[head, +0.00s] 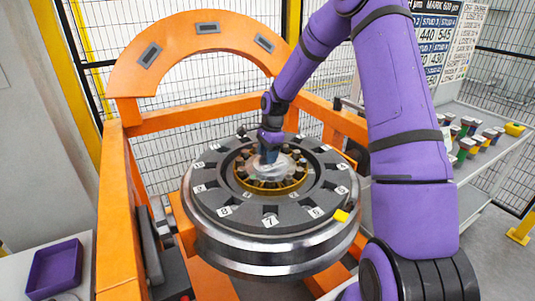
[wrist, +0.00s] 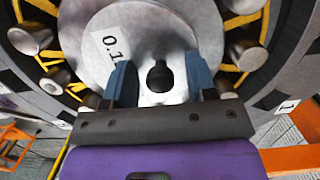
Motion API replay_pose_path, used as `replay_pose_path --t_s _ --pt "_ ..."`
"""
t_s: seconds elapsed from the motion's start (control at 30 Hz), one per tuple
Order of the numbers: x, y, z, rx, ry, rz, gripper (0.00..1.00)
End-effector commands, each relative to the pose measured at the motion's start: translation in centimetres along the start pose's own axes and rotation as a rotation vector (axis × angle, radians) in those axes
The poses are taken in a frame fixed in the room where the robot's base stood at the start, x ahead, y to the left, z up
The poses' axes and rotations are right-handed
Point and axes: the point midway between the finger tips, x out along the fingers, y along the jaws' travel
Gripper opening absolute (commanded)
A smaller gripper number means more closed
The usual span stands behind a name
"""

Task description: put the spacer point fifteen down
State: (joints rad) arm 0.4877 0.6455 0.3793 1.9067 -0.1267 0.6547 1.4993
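The spacer is a pale grey disc (wrist: 155,32) with a white label reading "0.1", its end cut off by my finger. I cannot tell whether the spacer touches the hub face.
The wheelset (head: 205,215) lies flat in an orange gantry (head: 112,190), with numbered labels around its dark ring. A yellow block (head: 341,215) sits on its rim.

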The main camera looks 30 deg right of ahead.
Motion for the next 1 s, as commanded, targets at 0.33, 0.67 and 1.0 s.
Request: replay_pose_path --t_s 0.33,0.67,1.0 --pt "-1.8 -0.1 0.0 0.002 0.002 -0.002 0.52" --pt "-8.3 -0.1 0.0 0.001 0.002 -0.004 0.52" --pt "-12.1 0.0 0.0 -0.001 0.001 -0.001 0.52"
